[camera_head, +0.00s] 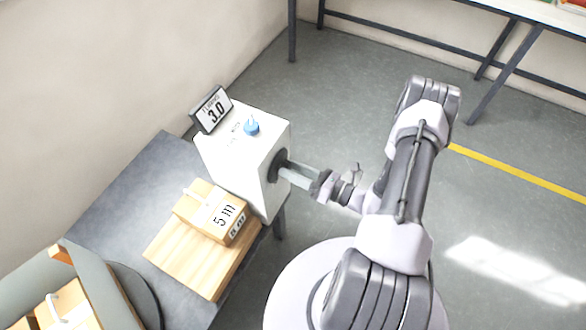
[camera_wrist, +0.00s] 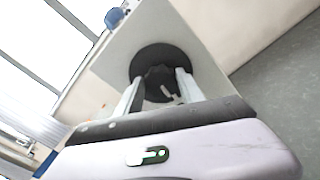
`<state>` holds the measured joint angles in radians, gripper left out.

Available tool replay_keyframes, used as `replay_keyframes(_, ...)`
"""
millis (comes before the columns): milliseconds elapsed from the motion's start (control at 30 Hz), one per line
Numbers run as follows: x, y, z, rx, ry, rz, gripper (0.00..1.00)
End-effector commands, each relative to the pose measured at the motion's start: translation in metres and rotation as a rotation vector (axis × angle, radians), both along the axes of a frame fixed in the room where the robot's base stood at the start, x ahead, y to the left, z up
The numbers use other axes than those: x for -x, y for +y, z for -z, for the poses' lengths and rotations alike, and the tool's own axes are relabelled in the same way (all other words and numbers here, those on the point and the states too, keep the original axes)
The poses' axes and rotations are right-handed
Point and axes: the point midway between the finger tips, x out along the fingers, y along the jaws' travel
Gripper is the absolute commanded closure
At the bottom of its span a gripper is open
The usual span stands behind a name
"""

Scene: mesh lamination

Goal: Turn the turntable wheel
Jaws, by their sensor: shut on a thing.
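A white box (camera_head: 243,160) stands on the grey table, with a display reading 3.0 (camera_head: 212,111) and a blue knob (camera_head: 251,127) on top. A black round wheel (camera_head: 276,166) sits on the box's right side face. My gripper (camera_head: 286,171) reaches it from the right and is shut on the wheel. In the wrist view the two pale fingers of my gripper (camera_wrist: 160,92) straddle the wheel's dark centre hub, in front of the wider black disc of the wheel (camera_wrist: 150,54). The fingers hide part of the hub. The blue knob also shows in the wrist view (camera_wrist: 115,18).
A wooden block (camera_head: 205,258) with a smaller block labelled 5 m (camera_head: 210,212) lies on the grey table (camera_head: 140,190). A dark round platform with dividers (camera_head: 140,290) is at the lower left. Open floor (camera_head: 335,90) lies behind my arm, with a bench (camera_head: 530,20) at the back right.

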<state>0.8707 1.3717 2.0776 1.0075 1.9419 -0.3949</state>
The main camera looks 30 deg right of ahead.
Motion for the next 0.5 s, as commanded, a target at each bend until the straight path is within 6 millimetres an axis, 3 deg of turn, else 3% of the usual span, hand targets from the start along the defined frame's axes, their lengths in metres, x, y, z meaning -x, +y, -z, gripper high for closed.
replay_keyframes(367, 0.0000, -0.0002, 0.0005, -0.078, 0.056, 0.000, 0.96)
replay_keyframes(400, -0.0001, -0.0003, 0.0005, -0.077, 0.056, 0.000, 0.52)
replay_keyframes(500, -0.0001, -0.0003, 0.0005, -0.077, 0.056, 0.000, 0.34)
